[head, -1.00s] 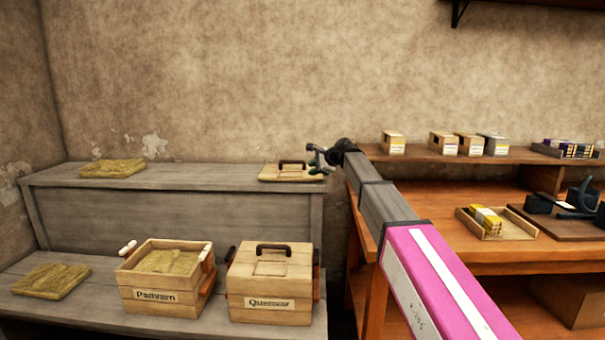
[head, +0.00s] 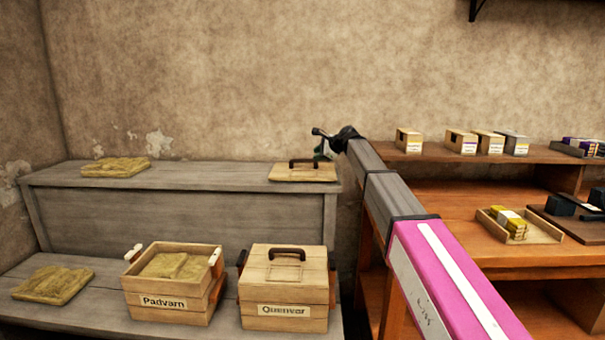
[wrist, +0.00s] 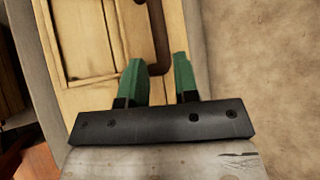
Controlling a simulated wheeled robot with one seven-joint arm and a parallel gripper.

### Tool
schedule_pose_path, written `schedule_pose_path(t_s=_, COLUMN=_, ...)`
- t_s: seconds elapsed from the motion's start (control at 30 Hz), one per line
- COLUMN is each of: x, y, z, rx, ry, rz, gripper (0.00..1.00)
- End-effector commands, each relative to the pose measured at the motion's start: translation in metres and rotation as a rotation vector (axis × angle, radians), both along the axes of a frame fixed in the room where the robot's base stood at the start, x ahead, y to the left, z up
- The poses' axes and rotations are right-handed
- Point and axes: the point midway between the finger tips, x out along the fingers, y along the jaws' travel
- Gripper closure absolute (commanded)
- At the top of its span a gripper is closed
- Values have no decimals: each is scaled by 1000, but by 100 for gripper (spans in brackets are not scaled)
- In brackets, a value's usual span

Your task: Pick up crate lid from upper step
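The crate lid (head: 318,176) is a flat pale wooden board with a dark brown handle (head: 302,161). It lies on the right end of the grey upper step (head: 180,205). My gripper (head: 322,150) is just above and behind the lid's right part in the head view. In the wrist view its two green fingers (wrist: 159,62) are open, with a gap between them. The lid (wrist: 92,35) lies beyond them, and the handle (wrist: 160,35) lines up with that gap. I cannot tell whether the fingers touch the handle.
On the lower step stand an open crate labelled Padvarn (head: 170,302) and a closed, lidded crate (head: 287,288). Straw-coloured pads lie on the upper step (head: 115,167) and lower step (head: 52,284). A wooden shelf unit (head: 480,206) with small boxes stands at right.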

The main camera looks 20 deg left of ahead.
Motion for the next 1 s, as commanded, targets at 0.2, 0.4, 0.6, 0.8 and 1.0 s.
schedule_pose_path(t_s=0.2, x=10, y=23, z=-15, rx=-1, ry=1, rz=1, gripper=72)
schedule_pose_path(t_s=0.4, x=13, y=33, z=-21, rx=-2, ry=0, rz=2, gripper=72)
schedule_pose_path(t_s=0.6, x=22, y=57, z=-37, rx=-1, ry=0, rz=1, gripper=72)
schedule_pose_path(t_s=0.8, x=25, y=65, z=-42, rx=0, ry=-1, rz=0, gripper=72)
schedule_pose_path(t_s=1.0, x=24, y=65, z=-42, rx=0, ry=-1, rz=0, gripper=91)
